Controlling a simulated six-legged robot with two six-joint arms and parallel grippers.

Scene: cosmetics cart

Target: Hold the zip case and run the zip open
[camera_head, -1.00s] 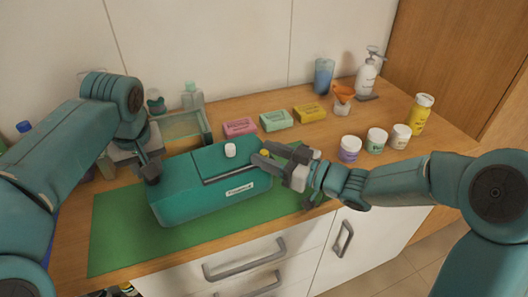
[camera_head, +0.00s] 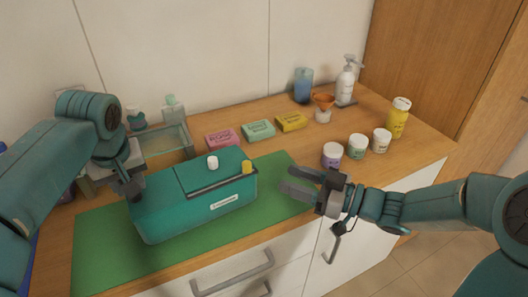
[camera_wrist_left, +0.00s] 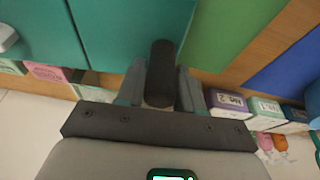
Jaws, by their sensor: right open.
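The teal zip case (camera_head: 195,212) lies on the green mat (camera_head: 100,250). A dark strip (camera_head: 215,186) runs along its top front edge, with the yellow zip pull (camera_head: 247,167) near its right end. A white knob (camera_head: 212,162) stands on top. My left gripper (camera_head: 133,190) is at the case's left end. In the left wrist view its fingers (camera_wrist_left: 160,90) close around a dark cylindrical tab (camera_wrist_left: 160,70) at the case's edge. My right gripper (camera_head: 285,184) is open and empty, right of the case and apart from it.
Pink (camera_head: 222,140), green (camera_head: 258,130) and yellow (camera_head: 291,121) boxes lie behind the case. Several jars, including a purple-labelled one (camera_head: 332,155), stand behind the right gripper. A glass tray (camera_head: 165,145) is at back left. The mat's right part is bare.

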